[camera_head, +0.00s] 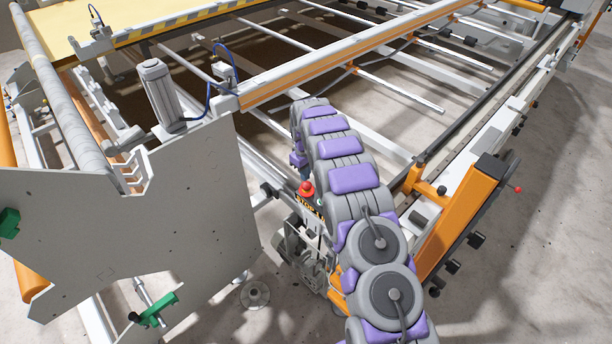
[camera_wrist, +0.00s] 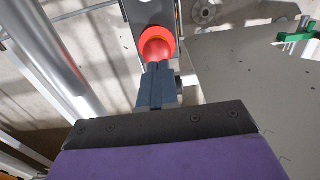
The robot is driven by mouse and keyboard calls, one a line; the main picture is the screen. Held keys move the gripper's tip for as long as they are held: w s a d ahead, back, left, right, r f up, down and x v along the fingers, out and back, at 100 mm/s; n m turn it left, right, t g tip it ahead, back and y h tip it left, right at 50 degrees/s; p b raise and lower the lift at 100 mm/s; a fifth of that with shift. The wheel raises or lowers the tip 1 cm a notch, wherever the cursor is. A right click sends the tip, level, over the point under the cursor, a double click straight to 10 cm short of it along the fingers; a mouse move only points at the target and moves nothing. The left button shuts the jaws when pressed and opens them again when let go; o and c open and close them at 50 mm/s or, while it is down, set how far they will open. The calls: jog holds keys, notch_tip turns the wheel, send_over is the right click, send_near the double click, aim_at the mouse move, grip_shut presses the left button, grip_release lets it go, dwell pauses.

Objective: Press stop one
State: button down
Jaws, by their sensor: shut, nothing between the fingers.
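The red stop button (camera_head: 306,188) is a round mushroom knob on top of a post, with a yellow-on-black label (camera_head: 309,205) reading STOP 1 below it. In the wrist view the red button (camera_wrist: 157,42) sits directly beyond the fingertips of my gripper (camera_wrist: 158,67). The dark fingers are together and empty, and their tips overlap the near edge of the red knob. I cannot tell whether they touch it or whether it is pushed in. In the head view my arm reaches down beside the post, and the fingers are mostly hidden.
A large grey side plate (camera_head: 130,215) stands left of the button post. An orange bracket (camera_head: 455,230) and the machine's rail are to the right. White cross bars (camera_head: 400,90) span the frame behind. Bare concrete floor (camera_head: 540,250) lies at the right.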

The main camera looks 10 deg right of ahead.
aim_at(306, 184)
notch_tip(306, 184, up, 11)
jog(key=p, duration=0.2)
jog(key=shift+d, duration=0.2)
